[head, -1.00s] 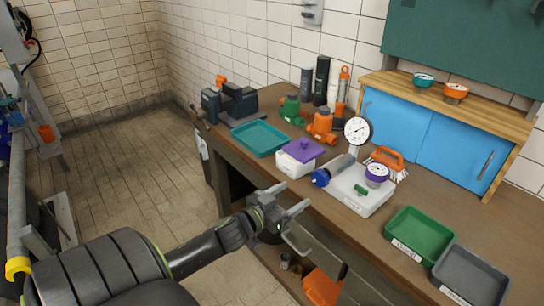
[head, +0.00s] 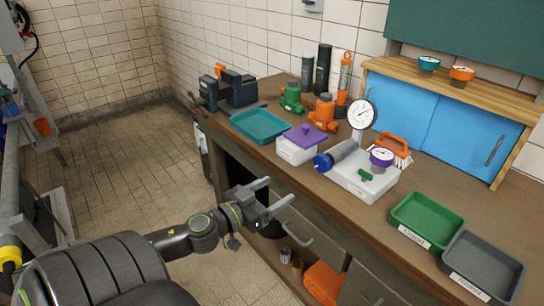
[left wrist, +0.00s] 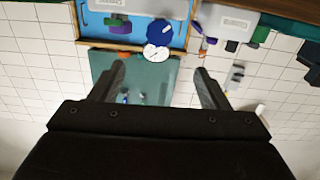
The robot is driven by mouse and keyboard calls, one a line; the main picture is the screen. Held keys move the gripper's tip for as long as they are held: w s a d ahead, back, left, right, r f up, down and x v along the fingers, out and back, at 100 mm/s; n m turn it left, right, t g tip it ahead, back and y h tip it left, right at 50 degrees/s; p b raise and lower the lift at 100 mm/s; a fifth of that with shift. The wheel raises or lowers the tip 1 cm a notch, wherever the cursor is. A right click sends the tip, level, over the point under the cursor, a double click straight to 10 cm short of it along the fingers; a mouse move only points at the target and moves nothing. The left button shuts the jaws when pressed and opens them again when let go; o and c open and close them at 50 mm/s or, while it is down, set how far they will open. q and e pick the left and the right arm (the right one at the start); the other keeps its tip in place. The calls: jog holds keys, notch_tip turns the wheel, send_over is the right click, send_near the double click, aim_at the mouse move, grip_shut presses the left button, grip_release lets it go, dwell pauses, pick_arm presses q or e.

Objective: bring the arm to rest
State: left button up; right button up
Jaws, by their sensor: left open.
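My left gripper (head: 280,190) is open and empty in the head view. It is held in front of the workbench's (head: 330,215) front edge, over the drawer fronts, with its fingers pointing toward the bench. My left arm reaches to it from the lower left. In the left wrist view the two gripper fingers (left wrist: 160,75) stand wide apart with nothing between them. Beyond them that view shows the tiled wall and the green board (left wrist: 150,90), upside down. My right gripper is not in view.
Near the bench front stand a teal tray (head: 238,134), a white box with purple lid (head: 296,153), a white block with gauges (head: 365,188), a green tray (head: 397,221) and a grey tray (head: 447,253). A drawer handle (head: 295,232) juts out. Floor (head: 130,150) at left is clear.

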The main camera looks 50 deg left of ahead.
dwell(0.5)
pick_arm(q)
jog(key=s+a+f+n+g+y, duration=0.1)
jog(key=a+f+y, duration=0.15)
jog(key=f, duration=0.45)
jog(key=a+f+n+g+y, duration=0.1)
jog(key=a+f+g, duration=0.1)
jog(key=a+f, duration=0.3)
jog(key=s+a+f+g+y, duration=0.1)
jog(key=a+f, duration=0.1)
jog(key=f, duration=0.6)
jog(key=s+a+f+g+y, duration=0.15)
jog(key=s+f, duration=0.25)
jog(key=f, duration=0.4)
jog(key=s+d+f+g, duration=0.1)
jog(key=s+f+g, duration=0.25)
jog(key=f, duration=0.35)
jog(key=s+d+f+g+h, duration=0.1)
jog(key=s+d+f+g, duration=0.4)
jog(key=s+f, duration=0.75)
jog(key=s+d+f+g+h, duration=0.2)
jog(key=s+d+f, duration=0.8)
jog(key=s+d, duration=0.3)
jog(key=shift+d+m+g+h, duration=0.4)
jog(key=shift+d, duration=0.15)
jog(key=shift+f, duration=0.1)
